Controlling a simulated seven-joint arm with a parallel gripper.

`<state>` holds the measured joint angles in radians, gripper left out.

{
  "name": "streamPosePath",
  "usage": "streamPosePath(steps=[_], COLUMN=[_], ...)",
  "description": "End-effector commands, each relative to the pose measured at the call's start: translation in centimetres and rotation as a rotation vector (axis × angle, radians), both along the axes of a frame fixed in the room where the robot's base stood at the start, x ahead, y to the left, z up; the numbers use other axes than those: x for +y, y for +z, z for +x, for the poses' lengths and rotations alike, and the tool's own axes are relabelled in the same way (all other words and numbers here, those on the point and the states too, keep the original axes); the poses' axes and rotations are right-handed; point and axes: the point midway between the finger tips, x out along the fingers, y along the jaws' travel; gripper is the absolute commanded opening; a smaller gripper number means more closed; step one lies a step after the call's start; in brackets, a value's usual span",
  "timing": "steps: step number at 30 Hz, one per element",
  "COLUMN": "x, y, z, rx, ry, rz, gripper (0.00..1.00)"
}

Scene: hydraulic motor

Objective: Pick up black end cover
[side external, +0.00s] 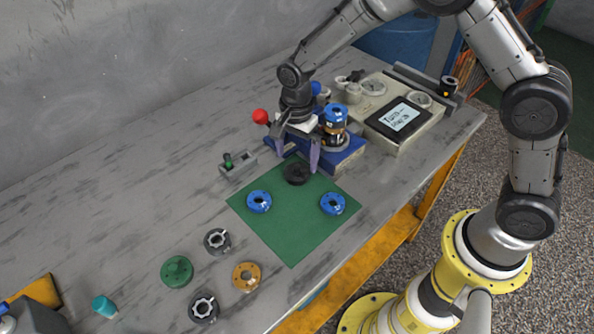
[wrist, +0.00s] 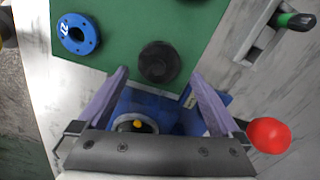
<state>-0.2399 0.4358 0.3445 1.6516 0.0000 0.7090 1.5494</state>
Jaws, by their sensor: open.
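The black end cover (side external: 296,174) is a dark round disc lying on the green mat (side external: 291,237), near its back edge by the blue fixture. In the wrist view the end cover (wrist: 159,62) sits ahead of the fingertips, roughly centred between them. My gripper (side external: 297,162) is open and empty, its two purple fingers pointing down above and just behind the cover. In the wrist view my gripper (wrist: 159,75) shows its fingers spread wider than the cover, with no contact visible.
Two blue rings (side external: 259,201) (side external: 332,203) lie on the mat. A blue fixture (side external: 340,150) with a stacked motor stands behind it, close to my gripper. A red-knobbed lever (side external: 261,117) and a green-handled block (side external: 238,165) are nearby. Several loose parts, including a green disc (side external: 177,271), lie front left.

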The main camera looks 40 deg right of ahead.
Motion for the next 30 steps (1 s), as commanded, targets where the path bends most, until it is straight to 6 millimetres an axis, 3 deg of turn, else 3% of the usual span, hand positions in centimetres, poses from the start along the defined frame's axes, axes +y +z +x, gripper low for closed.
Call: streamPosePath(steps=[7,16,30], x=[-0.1,-0.1,-0.1], y=[-3.3,-3.8,-3.7], z=[-0.2,-0.2,-0.1], rx=[0.002,0.001,0.0], ry=[0.0,0.0,0.0], rz=[0.0,0.002,0.001], gripper=[1.0,1.0,0.17])
